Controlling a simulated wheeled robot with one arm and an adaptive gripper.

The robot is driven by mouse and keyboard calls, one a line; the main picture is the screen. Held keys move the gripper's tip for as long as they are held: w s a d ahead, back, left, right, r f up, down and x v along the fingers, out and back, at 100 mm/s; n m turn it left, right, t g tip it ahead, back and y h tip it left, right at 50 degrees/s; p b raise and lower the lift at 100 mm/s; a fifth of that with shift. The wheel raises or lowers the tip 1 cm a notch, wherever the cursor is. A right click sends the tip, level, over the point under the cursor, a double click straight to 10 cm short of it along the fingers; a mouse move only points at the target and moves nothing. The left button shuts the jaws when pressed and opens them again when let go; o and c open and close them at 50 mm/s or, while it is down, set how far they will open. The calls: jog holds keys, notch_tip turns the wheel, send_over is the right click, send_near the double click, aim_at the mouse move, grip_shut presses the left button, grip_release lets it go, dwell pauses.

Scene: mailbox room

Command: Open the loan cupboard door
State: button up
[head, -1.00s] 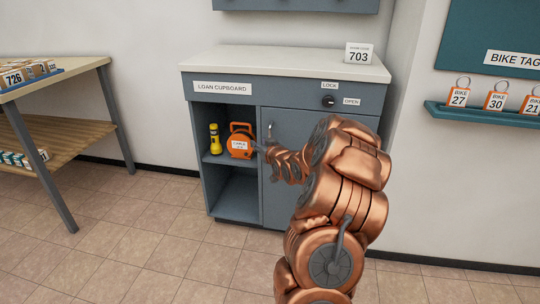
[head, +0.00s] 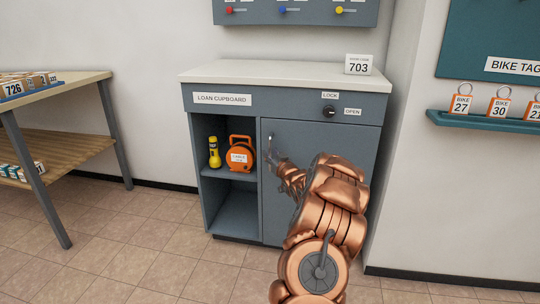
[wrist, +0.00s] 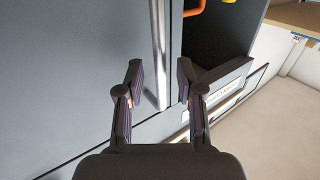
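The loan cupboard (head: 222,99) stands against the wall, with an open shelf side at left and a flat grey door (head: 325,160) at right that looks shut. A slim upright metal handle (head: 270,143) is near the door's left edge; it also shows in the wrist view (wrist: 158,50). My gripper (head: 273,158) is at the handle's lower part. In the wrist view my gripper (wrist: 159,75) is open, with the handle seen between its fingers and no clear contact.
A yellow torch (head: 214,153) and an orange reel-like item (head: 240,153) stand on the open shelf, left of my gripper. A 703 card (head: 359,65) is on the cupboard top. A table (head: 85,86) is at left, with free floor between.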

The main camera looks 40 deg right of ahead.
jog(key=shift+x, duration=0.9)
grip_shut()
